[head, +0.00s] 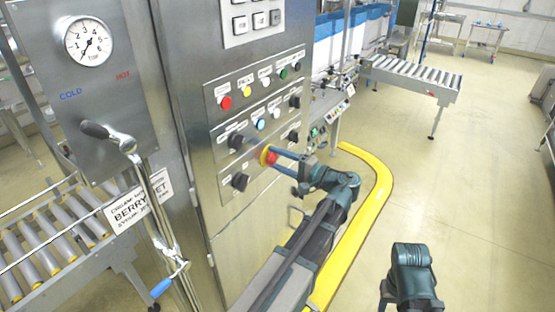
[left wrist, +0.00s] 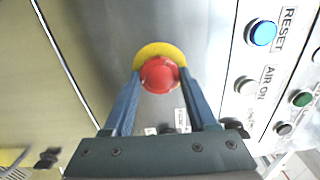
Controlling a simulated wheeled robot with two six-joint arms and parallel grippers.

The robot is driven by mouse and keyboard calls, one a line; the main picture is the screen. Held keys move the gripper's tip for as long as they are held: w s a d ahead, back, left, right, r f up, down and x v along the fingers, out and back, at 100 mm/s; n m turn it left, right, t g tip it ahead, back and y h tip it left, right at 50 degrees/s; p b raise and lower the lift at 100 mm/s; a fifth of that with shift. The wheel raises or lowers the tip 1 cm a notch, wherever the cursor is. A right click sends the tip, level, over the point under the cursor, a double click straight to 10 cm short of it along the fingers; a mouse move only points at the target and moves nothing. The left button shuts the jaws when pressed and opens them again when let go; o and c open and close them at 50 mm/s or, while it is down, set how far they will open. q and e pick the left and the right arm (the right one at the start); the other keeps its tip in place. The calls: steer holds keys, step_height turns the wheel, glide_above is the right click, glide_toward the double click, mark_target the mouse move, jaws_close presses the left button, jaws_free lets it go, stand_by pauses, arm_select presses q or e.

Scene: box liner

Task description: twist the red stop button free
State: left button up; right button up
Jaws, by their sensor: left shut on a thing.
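The red stop button (head: 270,158) sits on a yellow ring on the steel control cabinet, below the rows of knobs and lamps. My left gripper (head: 276,156) reaches it from the right, with its two blue fingers on either side of the red head. In the left wrist view the red stop button (left wrist: 160,75) lies between the fingertips of the left gripper (left wrist: 160,80), which is shut on it. The yellow ring (left wrist: 158,49) shows behind the head. My right gripper (head: 411,305) is at the bottom right, away from the panel; its fingers cannot be made out.
Black knobs (head: 240,181) and coloured lamps stand out from the panel around the button. A blue RESET button (left wrist: 262,32) is to the right in the left wrist view. A lever valve (head: 97,130) is at the left. The floor at right is open beyond a yellow barrier (head: 378,190).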

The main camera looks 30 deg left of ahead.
arm_select(q)
steer(key=shift+m, duration=0.3)
steer(key=o, duration=1.4)
steer(key=d, duration=0.9)
steer(key=s+d, duration=0.1)
steer(key=d, duration=0.3)
steer(key=shift+d, duration=0.35)
